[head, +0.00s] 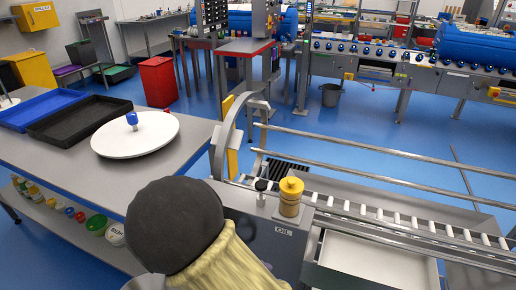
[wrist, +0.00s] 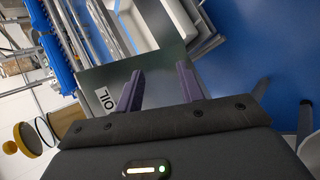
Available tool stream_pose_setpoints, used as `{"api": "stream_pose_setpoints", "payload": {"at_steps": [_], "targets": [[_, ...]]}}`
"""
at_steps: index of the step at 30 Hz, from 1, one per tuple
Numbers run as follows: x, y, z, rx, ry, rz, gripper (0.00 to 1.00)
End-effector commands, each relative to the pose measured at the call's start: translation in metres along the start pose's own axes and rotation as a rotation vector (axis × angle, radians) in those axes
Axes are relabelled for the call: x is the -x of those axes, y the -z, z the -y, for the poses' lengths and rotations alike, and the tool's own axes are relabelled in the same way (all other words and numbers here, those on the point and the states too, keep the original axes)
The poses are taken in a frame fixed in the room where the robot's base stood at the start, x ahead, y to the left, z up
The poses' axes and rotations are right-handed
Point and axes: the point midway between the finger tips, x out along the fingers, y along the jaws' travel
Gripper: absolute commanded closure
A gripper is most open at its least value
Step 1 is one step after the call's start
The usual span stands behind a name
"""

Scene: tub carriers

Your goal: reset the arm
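My gripper (wrist: 159,88) shows in the wrist view with its two dark purple fingers apart and nothing between them. Beyond the fingers is a grey box face with an OIL label (wrist: 104,98). I cannot tell how far the fingertips are from it. In the head view, my arm's dark rounded joint and yellowish sleeve fill the bottom middle, and my gripper is hidden. The grey box (head: 262,240) with the label stands just right of the arm. A yellow cylinder (head: 291,197) and a small black knob (head: 261,187) stand on top of it.
A steel table (head: 60,165) at left carries a white disc (head: 110,147) with a blue-topped piece (head: 132,119), a black tray (head: 78,122) and a blue tray (head: 38,108). A roller conveyor (head: 400,228) with rails runs right. Blue floor (head: 380,160) is open beyond.

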Motion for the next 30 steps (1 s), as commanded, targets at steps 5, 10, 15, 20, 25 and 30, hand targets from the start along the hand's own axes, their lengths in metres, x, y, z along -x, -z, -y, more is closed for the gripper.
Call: {"api": "stream_pose_setpoints", "payload": {"at_steps": [5,10,15,20,25,30], "targets": [[-0.018,-0.023,-0.022,-0.068,0.230,0.072,0.62],[-0.028,-0.042,-0.039,-0.151,0.424,0.087,0.62],[-0.033,-0.058,-0.059,-0.254,0.585,0.057,0.62],[-0.037,-0.073,-0.081,-0.370,0.698,0.001,0.62],[-0.040,-0.086,-0.102,-0.486,0.762,-0.072,0.62],[-0.043,-0.096,-0.119,-0.573,0.783,-0.128,0.62]]}}
